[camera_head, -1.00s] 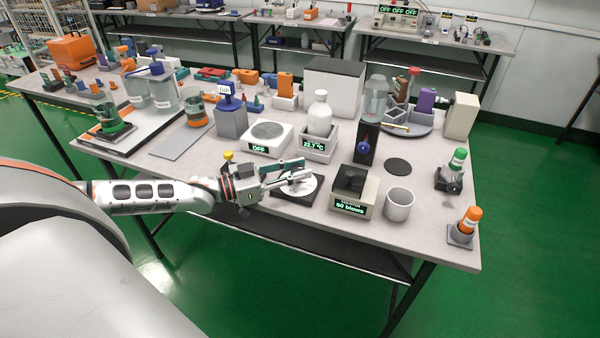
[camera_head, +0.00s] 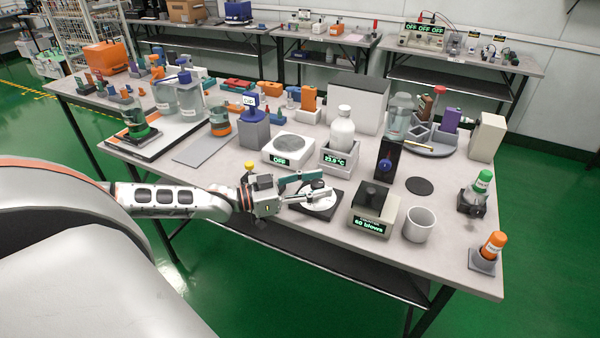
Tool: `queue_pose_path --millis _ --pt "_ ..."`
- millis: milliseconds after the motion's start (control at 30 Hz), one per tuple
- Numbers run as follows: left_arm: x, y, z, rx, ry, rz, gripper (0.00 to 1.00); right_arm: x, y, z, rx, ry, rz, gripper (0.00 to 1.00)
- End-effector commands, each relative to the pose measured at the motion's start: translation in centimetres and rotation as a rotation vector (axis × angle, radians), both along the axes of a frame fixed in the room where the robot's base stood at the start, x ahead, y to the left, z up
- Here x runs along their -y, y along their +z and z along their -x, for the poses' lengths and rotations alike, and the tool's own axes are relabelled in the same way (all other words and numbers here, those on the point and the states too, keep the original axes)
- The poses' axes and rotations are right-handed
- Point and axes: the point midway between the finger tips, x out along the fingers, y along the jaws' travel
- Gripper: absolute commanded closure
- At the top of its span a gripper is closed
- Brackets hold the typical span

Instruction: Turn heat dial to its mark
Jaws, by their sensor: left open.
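A round white dial (camera_head: 326,204) sits on a dark square base (camera_head: 303,208) near the front edge of the table; I take it for the heat dial. My left gripper (camera_head: 317,183) comes in from the left and is open, its fingers over the dial. The fingers hide much of the dial face, so I cannot see its mark or tell whether they touch a knob. Behind it, a white bottle (camera_head: 342,130) stands in a block whose display (camera_head: 335,160) reads 23.9 °C. My right gripper is not in view.
A white plate device (camera_head: 270,158) showing OFF stands behind my gripper. Right of the dial are a black panel with a blue knob (camera_head: 388,163), a blow counter (camera_head: 371,222) reading 60 blows, and a grey cup (camera_head: 419,225). The left and back of the table are crowded.

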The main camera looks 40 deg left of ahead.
Motion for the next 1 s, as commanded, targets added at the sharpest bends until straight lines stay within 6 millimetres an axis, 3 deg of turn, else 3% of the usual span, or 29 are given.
queue_pose_path --millis 700,1000 --pt "-5.2 -0.1 7.7 -0.005 -0.002 -0.002 0.58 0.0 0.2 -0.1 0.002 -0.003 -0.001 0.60" --pt "-6.4 0.0 9.4 -0.001 -0.002 -0.001 0.58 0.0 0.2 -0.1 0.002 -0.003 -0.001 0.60"
